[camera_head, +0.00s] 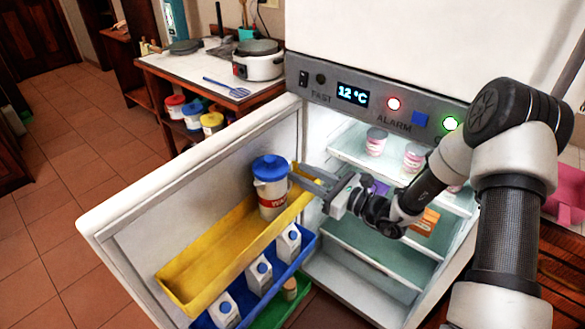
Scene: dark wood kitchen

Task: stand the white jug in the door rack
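The white jug (271,196) has a blue lid and a label with red on it. It is upright at the right end of the yellow door rack (195,285), on the inside of the open fridge door. Its lower part is partly behind the rack's front wall, and I cannot tell whether its base rests on the rack floor. My gripper (296,175) reaches in from the right, with its fingertips at the jug's right side. The fingers show a small space between them. I cannot tell whether they hold the jug's handle or are only beside it.
A blue rack (240,302) below holds several white cartons with blue caps. A green rack (270,318) under it holds a small jar (290,288). Fridge shelves (350,148) with pink-and-white tubs are behind my gripper. The yellow rack's left part is empty.

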